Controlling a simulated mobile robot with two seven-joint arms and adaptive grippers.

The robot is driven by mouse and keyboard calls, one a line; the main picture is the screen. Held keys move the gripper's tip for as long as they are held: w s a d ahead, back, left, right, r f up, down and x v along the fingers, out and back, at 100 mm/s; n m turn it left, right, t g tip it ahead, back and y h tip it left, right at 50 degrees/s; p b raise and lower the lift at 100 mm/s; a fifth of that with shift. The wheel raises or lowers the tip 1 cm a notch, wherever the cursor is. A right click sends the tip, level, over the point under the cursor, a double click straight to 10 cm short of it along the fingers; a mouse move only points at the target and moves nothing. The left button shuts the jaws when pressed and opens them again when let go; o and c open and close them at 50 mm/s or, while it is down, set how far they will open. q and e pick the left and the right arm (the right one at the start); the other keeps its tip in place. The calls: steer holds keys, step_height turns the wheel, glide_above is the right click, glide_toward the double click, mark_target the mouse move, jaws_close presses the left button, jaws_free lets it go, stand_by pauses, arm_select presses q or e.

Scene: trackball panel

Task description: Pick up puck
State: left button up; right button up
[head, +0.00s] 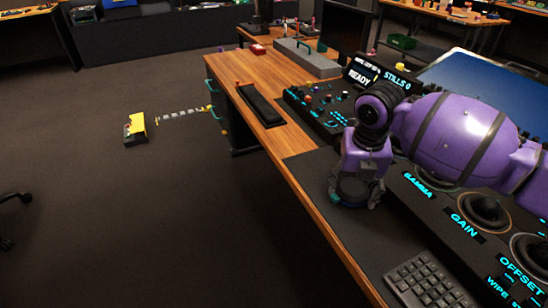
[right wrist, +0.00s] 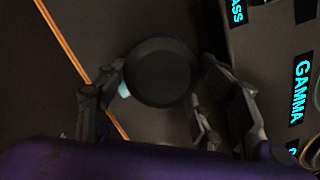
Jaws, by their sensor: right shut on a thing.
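The puck (right wrist: 158,72) is a dark round disc, seen from above in the right wrist view between the two fingers of my right gripper (right wrist: 155,100). In the head view my right gripper (head: 354,190) points down at the dark strip between the desk's wooden edge and the trackball panel. The puck (head: 350,186) shows there as a dark disc between the fingers, partly hidden by them. My right gripper is shut on the puck. I cannot tell whether it touches the surface. My left gripper is not in view.
The trackball panel (head: 446,210) with lit labels lies right of the gripper. A keyboard (head: 425,283) lies in front, and a button console (head: 322,110) and a black pad (head: 261,105) lie farther back. The dark strip left of the gripper is clear.

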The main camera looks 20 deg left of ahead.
steer(key=shift+r, duration=0.4)
step_height(320, 180, up, 2)
steer(key=shift+r+p, duration=0.2)
steer(key=shift+p, duration=0.15)
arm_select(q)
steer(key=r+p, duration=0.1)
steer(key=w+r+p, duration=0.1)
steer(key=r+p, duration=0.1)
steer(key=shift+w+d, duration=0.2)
arm_select(e)
steer(key=s+r, duration=0.9)
steer(key=s, duration=0.5)
steer(key=shift+r, duration=0.4)
steer(key=shift+f, duration=0.1)
glide_above(351, 195)
steer(key=s, duration=0.4)
steer(key=shift+w+f, duration=0.1)
steer(key=shift+f, duration=3.35)
steer(key=shift+w+f+b, duration=0.65)
steer(key=shift+w+f, duration=0.95)
steer(key=shift+w, duration=0.15)
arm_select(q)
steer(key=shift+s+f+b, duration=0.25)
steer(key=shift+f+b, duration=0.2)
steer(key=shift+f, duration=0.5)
arm_select(e)
steer(key=shift+w+f, duration=1.1)
steer(key=shift+w, duration=0.2)
